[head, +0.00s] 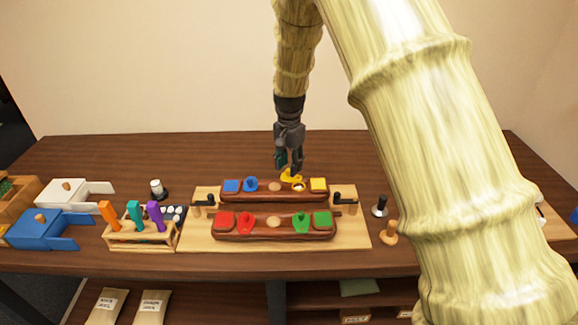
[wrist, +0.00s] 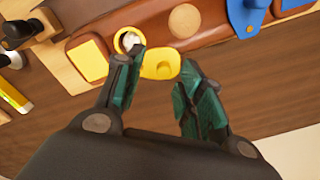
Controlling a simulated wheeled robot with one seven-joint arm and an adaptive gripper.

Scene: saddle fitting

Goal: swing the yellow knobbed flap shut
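The yellow knobbed flap (head: 291,176) is on the back brown saddle (head: 262,196), right of its middle. In the wrist view the flap (wrist: 160,62) stands swung out past the saddle's edge, beside a yellow-rimmed opening (wrist: 118,41) with a pale round thing showing in it. My gripper (head: 290,168) points down at the flap from behind. In the wrist view my gripper's fingers (wrist: 162,64) are apart, one on each side of the flap. I cannot tell whether either finger touches it.
The front saddle (head: 273,228) has red and green flaps. The back saddle also has a blue flap (head: 251,184). Black clamps (head: 204,204) flank the saddles on the wooden board (head: 190,238). A rack of coloured tools (head: 135,230) stands left. The table behind the board is clear.

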